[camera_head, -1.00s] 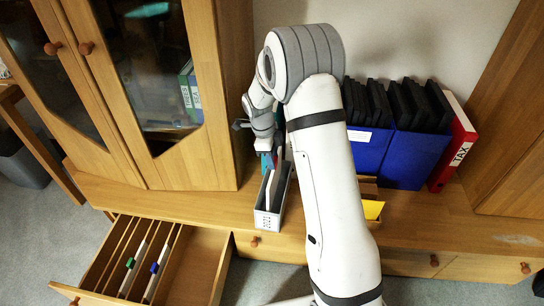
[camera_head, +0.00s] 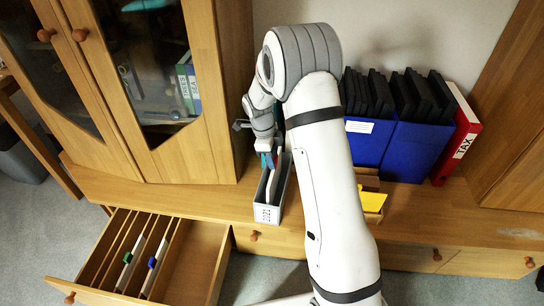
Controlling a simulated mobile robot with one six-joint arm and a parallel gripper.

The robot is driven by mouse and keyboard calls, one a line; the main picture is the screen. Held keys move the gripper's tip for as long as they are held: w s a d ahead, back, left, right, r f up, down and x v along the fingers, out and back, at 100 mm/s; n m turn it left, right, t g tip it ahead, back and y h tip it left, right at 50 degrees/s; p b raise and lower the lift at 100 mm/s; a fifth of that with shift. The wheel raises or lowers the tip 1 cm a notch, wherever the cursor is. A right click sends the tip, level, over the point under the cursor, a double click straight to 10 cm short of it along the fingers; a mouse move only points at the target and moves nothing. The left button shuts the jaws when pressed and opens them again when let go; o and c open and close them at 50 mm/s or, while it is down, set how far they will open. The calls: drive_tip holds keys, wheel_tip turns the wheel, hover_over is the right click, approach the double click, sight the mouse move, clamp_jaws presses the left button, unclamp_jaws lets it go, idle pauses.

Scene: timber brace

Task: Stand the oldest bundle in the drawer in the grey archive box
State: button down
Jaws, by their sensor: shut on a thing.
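The grey archive box (camera_head: 267,214) stands on the wooden ledge left of my arm, with a label on its front face. My gripper (camera_head: 268,160) is at the box's back end, pointing down. It is shut on a thin white bundle (camera_head: 273,184), which stands inside the box, slightly tilted. I cannot tell whether it rests on the box floor, and any tab on it is hidden. The open drawer (camera_head: 205,265) at lower left has thin dividers. In it stand a bundle with a green tab (camera_head: 128,262) and one with a blue tab (camera_head: 150,267).
Blue holders with black folders (camera_head: 408,140) and a red TAX binder (camera_head: 457,145) stand right of my arm. A yellow item (camera_head: 373,201) lies in a wooden tray beside my arm. A glass-doored cabinet (camera_head: 185,165) rises close left of the box. The ledge's right part is clear.

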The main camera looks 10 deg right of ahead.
drive_tip(key=shift+b+x, duration=0.6)
drive_tip(key=shift+x, duration=0.35)
drive_tip(key=shift+w+a, duration=0.15)
drive_tip(key=shift+a, duration=0.1)
drive_tip(key=c, duration=0.9)
unclamp_jaws()
drive_tip(key=shift+o, duration=0.3)
drive_tip(key=o, duration=0.4)
drive_tip(key=shift+r, duration=0.1)
